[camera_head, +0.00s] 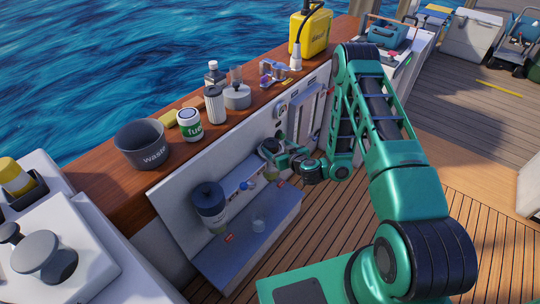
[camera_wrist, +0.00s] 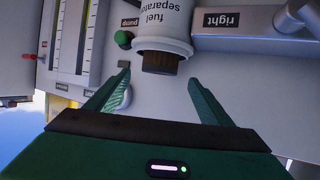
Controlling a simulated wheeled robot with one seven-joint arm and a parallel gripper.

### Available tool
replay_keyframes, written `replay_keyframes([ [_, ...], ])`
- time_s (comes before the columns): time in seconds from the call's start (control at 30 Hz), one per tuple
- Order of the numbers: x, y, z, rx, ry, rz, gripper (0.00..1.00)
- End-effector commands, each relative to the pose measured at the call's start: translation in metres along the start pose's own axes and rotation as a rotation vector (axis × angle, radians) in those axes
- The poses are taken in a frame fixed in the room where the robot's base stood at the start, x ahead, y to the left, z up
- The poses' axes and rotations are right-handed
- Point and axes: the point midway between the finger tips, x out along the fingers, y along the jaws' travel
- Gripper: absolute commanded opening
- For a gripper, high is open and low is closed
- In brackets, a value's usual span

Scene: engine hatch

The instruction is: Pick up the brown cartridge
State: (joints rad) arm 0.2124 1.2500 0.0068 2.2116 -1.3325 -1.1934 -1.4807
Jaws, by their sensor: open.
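A brown ribbed piece (camera_wrist: 160,63), which looks like the brown cartridge, shows in the wrist view at the end of a white housing (camera_wrist: 165,28) labelled "fuel separator". Most of it seems hidden inside the housing. My gripper (camera_wrist: 158,78) is open and empty. Its two green fingers stand on either side of the brown piece's near end, with a gap to each side; I cannot tell the depth. In the head view my gripper (camera_head: 266,149) is at the open hatch's back panel, and I cannot make out the brown cartridge there.
A green knob (camera_wrist: 123,39) labelled "pump" and a grey block (camera_wrist: 225,22) labelled "right" flank the housing. A waste bin (camera_head: 142,145) and several bottles stand on the wooden ledge (camera_head: 112,190).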

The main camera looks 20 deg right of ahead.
Motion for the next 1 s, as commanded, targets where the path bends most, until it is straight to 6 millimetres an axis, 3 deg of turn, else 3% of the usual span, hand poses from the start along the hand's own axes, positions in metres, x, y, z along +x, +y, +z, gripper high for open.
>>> replay_keyframes([
  [0.27, 0.011, -0.001, 0.000, -0.001, 0.002, -0.002, 0.74],
  [0.7, 0.045, 0.001, 0.003, 0.001, 0.003, -0.001, 0.74],
  [1.0, 0.051, 0.001, 0.003, 0.000, 0.001, 0.000, 0.74],
])
